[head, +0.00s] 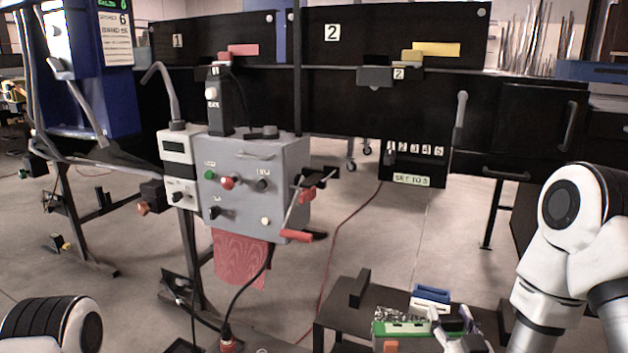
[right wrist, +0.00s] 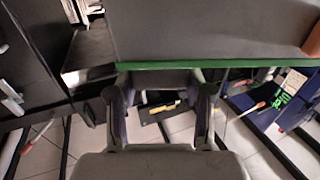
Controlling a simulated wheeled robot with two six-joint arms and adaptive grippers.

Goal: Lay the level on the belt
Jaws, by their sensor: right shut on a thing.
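A long green-edged object, which looks like the level (head: 405,328), is at the lower right of the head view, beside my right gripper (head: 453,322). In the right wrist view a large grey body with a green edge (right wrist: 215,65) spans the top, across the fingertips of my right gripper (right wrist: 160,82). The right gripper is shut on it. Its far end is partly cut off. My left gripper is out of view; only part of that arm shows at the bottom left. I cannot make out the belt's top surface; long black panels (head: 400,30) cross the back.
A grey control box (head: 255,185) with buttons and red-handled levers stands centre left. A low dark table (head: 345,322) at the bottom holds a blue and white item (head: 431,296). A red cable (head: 335,240) runs over the floor. Open floor lies between.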

